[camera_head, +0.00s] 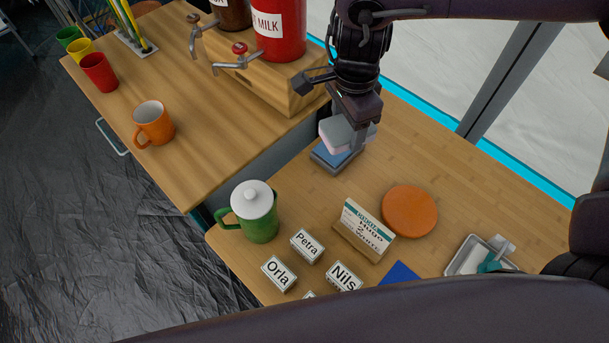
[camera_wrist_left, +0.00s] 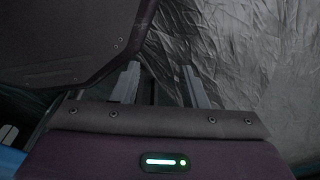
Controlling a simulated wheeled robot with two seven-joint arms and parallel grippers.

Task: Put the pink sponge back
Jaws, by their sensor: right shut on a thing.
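The pink sponge (camera_head: 331,145), with a grey top layer, is in my right gripper (camera_head: 356,139) in the head view. The gripper is shut on it, and the fingers hide part of it. It is directly over a blue sponge (camera_head: 335,156) in a dark grey holder (camera_head: 325,163) near the table's back left edge. I cannot tell whether the two sponges touch. My left gripper (camera_wrist_left: 160,90) shows only in the left wrist view, with its fingers apart and nothing between them.
A wooden drink stand (camera_head: 285,92) is left of the holder. A green jug (camera_head: 260,222), a card stand (camera_head: 364,238), an orange disc (camera_head: 409,211), name blocks (camera_head: 307,246) and a small tray (camera_head: 459,263) stand nearer. The table right of the holder is clear.

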